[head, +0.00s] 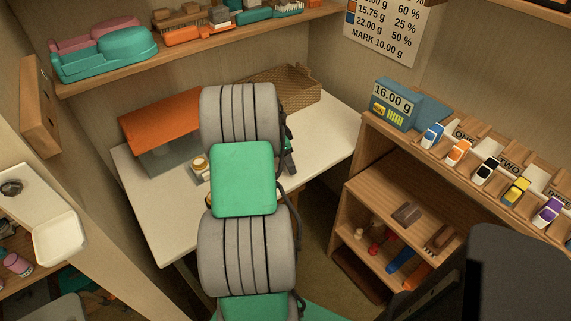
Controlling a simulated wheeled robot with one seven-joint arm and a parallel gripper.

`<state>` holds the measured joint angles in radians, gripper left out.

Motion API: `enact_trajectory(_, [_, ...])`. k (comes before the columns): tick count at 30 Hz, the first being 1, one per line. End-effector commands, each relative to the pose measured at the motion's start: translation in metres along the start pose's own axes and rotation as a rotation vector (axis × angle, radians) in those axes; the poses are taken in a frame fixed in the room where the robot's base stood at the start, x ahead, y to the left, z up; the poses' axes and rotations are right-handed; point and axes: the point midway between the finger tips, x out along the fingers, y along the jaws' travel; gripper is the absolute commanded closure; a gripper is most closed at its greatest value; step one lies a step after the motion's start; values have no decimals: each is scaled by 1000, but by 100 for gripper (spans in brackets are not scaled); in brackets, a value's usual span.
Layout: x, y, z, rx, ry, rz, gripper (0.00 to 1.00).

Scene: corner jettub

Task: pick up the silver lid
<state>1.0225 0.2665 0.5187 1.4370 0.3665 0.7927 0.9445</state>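I cannot make out a silver lid for certain. A small round piece with a pale top (200,163) sits on a grey block on the white table (150,220), just left of my arm. My arm stands across the middle of the view and covers part of the table.
A high shelf (190,47) holds teal and orange items. The table's front left is clear.

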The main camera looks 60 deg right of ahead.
Motion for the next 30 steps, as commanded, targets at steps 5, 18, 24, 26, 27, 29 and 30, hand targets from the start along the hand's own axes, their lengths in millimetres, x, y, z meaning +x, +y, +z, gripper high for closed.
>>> enact_trajectory(5, [8,-1,1,-3,0,-3,28])
enact_trajectory(18, [7,-2,2,-6,0,-4,56])
enact_trajectory(24, [6,-2,2,-6,0,-4,72])
enact_trajectory(26, [6,-2,2,-6,0,-4,77])
enact_trajectory(27, [6,-2,2,-6,0,-4,81])
enact_trajectory(29, [6,-2,2,-6,0,-4,85])
enact_trajectory(30, [6,-2,2,-6,0,-4,89])
